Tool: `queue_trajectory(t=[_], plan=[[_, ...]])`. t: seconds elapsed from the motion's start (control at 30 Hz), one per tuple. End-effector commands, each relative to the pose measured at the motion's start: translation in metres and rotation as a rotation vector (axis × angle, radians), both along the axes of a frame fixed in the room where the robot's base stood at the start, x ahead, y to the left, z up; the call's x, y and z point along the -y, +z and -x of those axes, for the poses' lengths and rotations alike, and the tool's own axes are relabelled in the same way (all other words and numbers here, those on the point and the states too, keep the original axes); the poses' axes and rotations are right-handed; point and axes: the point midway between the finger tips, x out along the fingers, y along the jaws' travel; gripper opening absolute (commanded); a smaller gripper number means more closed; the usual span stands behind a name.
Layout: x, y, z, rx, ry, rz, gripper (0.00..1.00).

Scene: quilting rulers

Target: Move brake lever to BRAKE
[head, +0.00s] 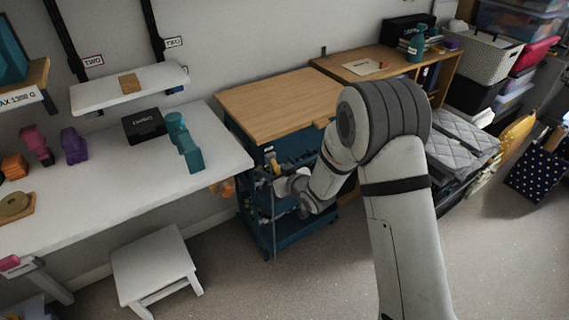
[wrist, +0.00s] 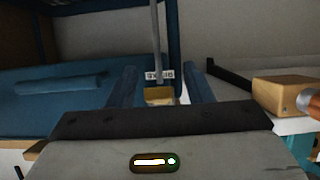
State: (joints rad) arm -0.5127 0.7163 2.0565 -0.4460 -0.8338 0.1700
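The blue cart (head: 290,235) with a wooden top stands at the middle of the head view. A small yellow part (head: 275,165), apparently the brake lever's handle, shows at its front left corner. In the wrist view a yellow block (wrist: 159,96) sits between my fingers, near a thin grey upright rod (wrist: 155,40). A small white label (wrist: 160,75) with dark lettering, seemingly upside down, is just beyond it. My gripper (wrist: 160,70) is open, one dark blue finger on each side of the block, with gaps showing. In the head view my wrist partly hides the cart's front.
A white table (head: 220,150) with a black box and teal objects stands left of the cart. A white stool (head: 153,264) is on the floor in front. A wooden-ended object (wrist: 285,95) is close on the right in the wrist view. Carpet before the cart is clear.

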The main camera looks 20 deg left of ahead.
Motion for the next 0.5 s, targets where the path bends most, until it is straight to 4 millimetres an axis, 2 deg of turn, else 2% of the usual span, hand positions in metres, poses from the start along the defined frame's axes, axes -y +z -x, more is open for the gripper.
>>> queue_trajectory(t=[0.3,0.5], plan=[[0.002,0.002,0.000,0.002,-0.002,-0.002,0.51],[0.014,0.010,0.010,0.002,-0.004,-0.003,0.51]])
